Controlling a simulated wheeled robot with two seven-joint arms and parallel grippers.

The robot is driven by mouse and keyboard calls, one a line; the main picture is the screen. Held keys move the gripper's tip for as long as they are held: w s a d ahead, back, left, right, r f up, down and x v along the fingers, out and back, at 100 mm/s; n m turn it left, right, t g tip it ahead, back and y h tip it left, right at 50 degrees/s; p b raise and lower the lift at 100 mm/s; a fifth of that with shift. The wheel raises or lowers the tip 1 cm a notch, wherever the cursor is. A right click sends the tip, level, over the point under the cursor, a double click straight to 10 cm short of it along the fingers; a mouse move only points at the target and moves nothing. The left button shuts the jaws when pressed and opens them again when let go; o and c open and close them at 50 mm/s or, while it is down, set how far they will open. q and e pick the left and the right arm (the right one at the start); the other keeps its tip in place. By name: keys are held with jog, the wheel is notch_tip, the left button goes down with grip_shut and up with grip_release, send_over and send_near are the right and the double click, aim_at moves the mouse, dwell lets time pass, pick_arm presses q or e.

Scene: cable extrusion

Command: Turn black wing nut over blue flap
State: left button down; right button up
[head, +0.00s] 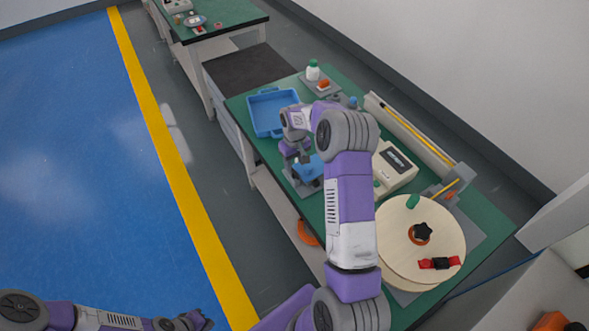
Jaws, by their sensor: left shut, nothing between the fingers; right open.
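The blue flap (311,169) is a small blue piece on a grey fixture on the green bench, partly covered by my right arm. My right gripper (299,161) points down right over the fixture, at the flap's left side. It is open; whether it touches anything is too small to tell. I cannot make out the black wing nut there; it may be hidden behind the gripper or flap. My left gripper (200,321) is shut and empty, low at the bottom edge over the floor, away from the bench.
A blue tray (252,119) lies behind the fixture. A grey-white box (396,168) stands to the right. A white-green bottle (313,70) stands at the back.

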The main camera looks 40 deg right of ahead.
aim_at(295, 172)
notch_tip(295, 172, down, 5)
dwell(0.3)
grip_shut()
